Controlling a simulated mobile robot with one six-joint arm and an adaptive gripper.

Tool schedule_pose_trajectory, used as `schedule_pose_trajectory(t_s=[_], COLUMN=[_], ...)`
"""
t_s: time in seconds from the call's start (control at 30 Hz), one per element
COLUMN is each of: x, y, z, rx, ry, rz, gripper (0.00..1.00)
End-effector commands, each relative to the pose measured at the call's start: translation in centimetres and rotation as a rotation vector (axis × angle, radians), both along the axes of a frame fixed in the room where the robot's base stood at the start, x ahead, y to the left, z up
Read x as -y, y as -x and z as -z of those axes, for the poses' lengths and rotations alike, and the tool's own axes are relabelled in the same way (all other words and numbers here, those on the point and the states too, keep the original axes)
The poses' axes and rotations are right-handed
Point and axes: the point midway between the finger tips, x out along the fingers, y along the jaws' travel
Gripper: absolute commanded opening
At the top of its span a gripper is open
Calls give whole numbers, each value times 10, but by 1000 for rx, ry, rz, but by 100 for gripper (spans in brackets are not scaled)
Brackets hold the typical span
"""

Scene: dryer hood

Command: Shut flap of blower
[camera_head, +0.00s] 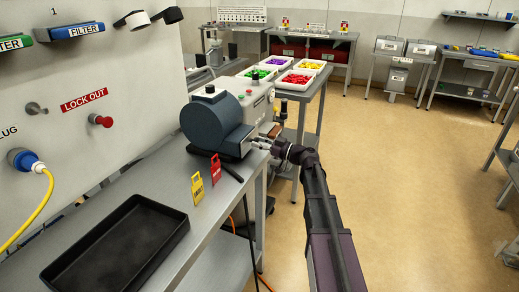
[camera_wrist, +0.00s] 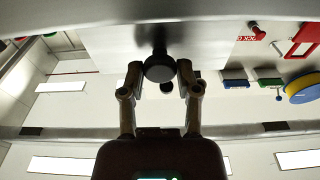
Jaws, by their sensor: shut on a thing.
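The blower (camera_head: 205,122), a dark blue-grey drum-shaped housing, stands on the metal bench in the head view. My gripper (camera_head: 262,145) reaches it from the right, at the blower's right side. In the wrist view, my gripper (camera_wrist: 160,80) has one finger on each side of a round black knob (camera_wrist: 159,68) and is shut on it. The knob stands out from a pale grey surface (camera_wrist: 115,45); I cannot tell for sure whether this is the flap. The flap's position is not clear in the head view, where the blower and my gripper overlap.
A black tray (camera_head: 118,245) lies on the bench (camera_head: 205,235) at front left. A yellow tag (camera_head: 197,188) and a red tag (camera_head: 216,168) stand beside the blower. A white panel (camera_head: 110,75) rises behind. Trays of coloured parts (camera_head: 298,78) are farther back. Open floor (camera_head: 400,180) lies to the right.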

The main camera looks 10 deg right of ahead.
Motion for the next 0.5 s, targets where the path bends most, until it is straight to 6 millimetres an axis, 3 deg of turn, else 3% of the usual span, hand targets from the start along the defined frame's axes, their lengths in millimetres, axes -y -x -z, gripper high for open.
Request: schedule_pose_trajectory(t_s=[0.5], x=[-1], y=[-3], z=[2], rx=[37], ry=[-52], rz=[3], gripper=[0])
